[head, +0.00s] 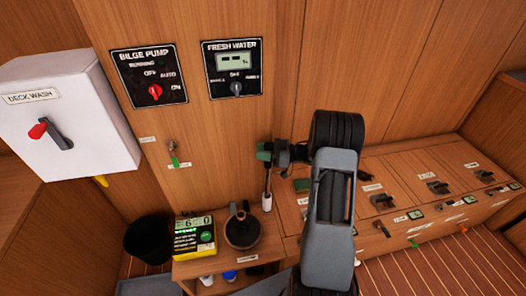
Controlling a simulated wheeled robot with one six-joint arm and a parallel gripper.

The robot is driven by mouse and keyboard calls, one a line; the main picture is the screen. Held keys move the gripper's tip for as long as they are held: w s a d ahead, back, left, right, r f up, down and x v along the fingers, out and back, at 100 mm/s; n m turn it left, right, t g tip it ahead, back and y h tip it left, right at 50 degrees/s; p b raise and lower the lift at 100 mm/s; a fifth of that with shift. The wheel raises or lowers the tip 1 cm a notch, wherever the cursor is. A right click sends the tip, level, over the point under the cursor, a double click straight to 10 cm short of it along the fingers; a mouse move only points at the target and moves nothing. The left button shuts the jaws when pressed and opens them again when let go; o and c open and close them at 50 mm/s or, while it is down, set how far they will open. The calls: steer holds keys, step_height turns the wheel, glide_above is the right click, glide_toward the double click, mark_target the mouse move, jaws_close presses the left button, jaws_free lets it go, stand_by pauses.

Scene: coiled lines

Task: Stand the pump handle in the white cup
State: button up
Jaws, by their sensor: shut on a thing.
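My gripper (266,154) is in the middle of the head view, in front of the wood panel. It is shut on the pump handle (268,183), a thin dark rod that hangs roughly upright below the jaws. The small white cup (267,202) is directly under the rod, beside the right edge of the low shelf. The rod's lower end meets the cup in the picture. I cannot tell whether it is inside the cup or in front of it. The jaws hide the handle's upper part.
A low shelf (215,265) holds a yellow-and-black meter (195,236) and a round dark pump-like fitting (242,230). A black bucket (148,240) stands left. Switch panels and a white deck-wash box (75,115) are on the wall. Locker tops with latches (437,187) lie right.

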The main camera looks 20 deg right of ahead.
steer(key=o, duration=1.2)
steer(key=shift+r, duration=0.15)
steer(key=shift+r+p, duration=0.75)
steer(key=shift+c, duration=0.3)
steer(key=shift+r+p, duration=2.25)
steer(key=shift+r, duration=0.6)
